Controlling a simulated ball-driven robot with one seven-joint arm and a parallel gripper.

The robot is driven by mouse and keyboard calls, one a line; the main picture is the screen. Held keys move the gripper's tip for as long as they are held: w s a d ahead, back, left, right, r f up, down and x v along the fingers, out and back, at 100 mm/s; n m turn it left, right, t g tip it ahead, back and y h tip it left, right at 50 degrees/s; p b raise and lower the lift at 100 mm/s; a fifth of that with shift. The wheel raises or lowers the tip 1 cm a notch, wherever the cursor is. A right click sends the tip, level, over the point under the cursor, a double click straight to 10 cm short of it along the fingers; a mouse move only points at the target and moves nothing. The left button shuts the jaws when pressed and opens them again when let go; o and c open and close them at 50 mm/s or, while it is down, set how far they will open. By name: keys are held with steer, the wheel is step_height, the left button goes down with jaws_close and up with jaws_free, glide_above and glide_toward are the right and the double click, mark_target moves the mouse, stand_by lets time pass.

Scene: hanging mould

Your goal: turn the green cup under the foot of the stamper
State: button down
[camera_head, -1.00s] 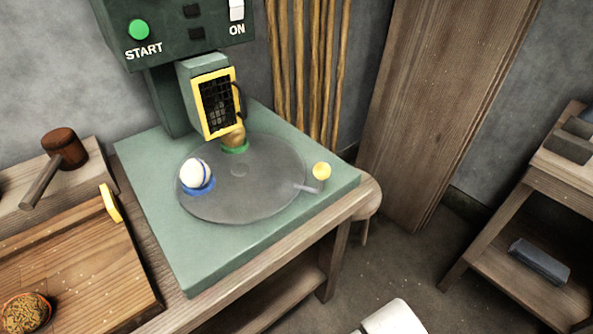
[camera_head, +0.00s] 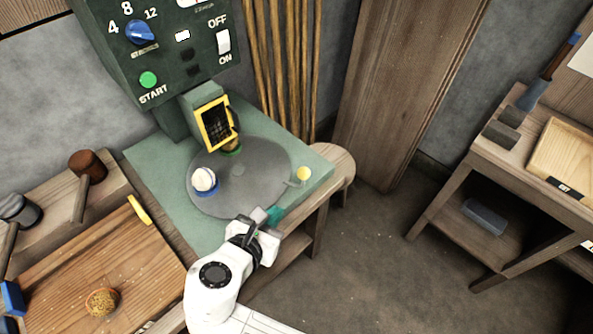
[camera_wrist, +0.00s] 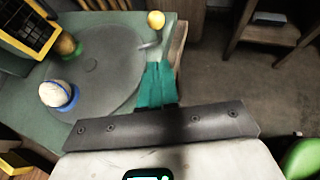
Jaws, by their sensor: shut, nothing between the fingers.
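The stamper (camera_head: 150,60) is a green machine with a grey turntable (camera_head: 245,195). The green cup (camera_head: 231,152) sits at the turntable's back, holding a brown-gold lump, just below the yellow-framed guard (camera_head: 214,123) that partly hides it. The stamper's foot is not clearly visible. A blue cup (camera_head: 205,192) with a white ball is at the turntable's left. A yellow knob (camera_head: 304,173) on a short lever stands at the right rim. My gripper (camera_head: 274,214) has teal fingers, shut and empty, near the front right edge of the base. In the wrist view my gripper (camera_wrist: 157,75) points toward the lever.
A bench with a tray (camera_head: 565,160) stands at the right. Open floor lies between the benches.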

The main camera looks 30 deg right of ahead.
glide_toward(302, 176)
steer(key=x, duration=0.2)
steer(key=f+x, duration=0.1)
steer(key=x, duration=0.2)
steer(key=shift+s+a+f, duration=0.1)
steer(key=shift+a, duration=0.05)
steer(key=shift+w+d+f, duration=0.15)
steer(key=shift+w+d, duration=0.3)
steer(key=shift+d, duration=0.1)
steer(key=shift+w+d+n+t+p, duration=0.3)
steer(key=shift+d+p, duration=0.2)
steer(key=shift+p, duration=0.05)
steer(key=w+d+n+t+y+p, duration=0.1)
steer(key=w+d, duration=0.1)
steer(key=w+d+n+t+y+p, duration=0.1)
steer(key=w+d+p, duration=0.1)
steer(key=w+d, duration=0.1)
steer(key=shift+w+n+y, duration=0.1)
steer(key=shift+n+y, duration=0.2)
steer(key=shift+n, duration=0.1)
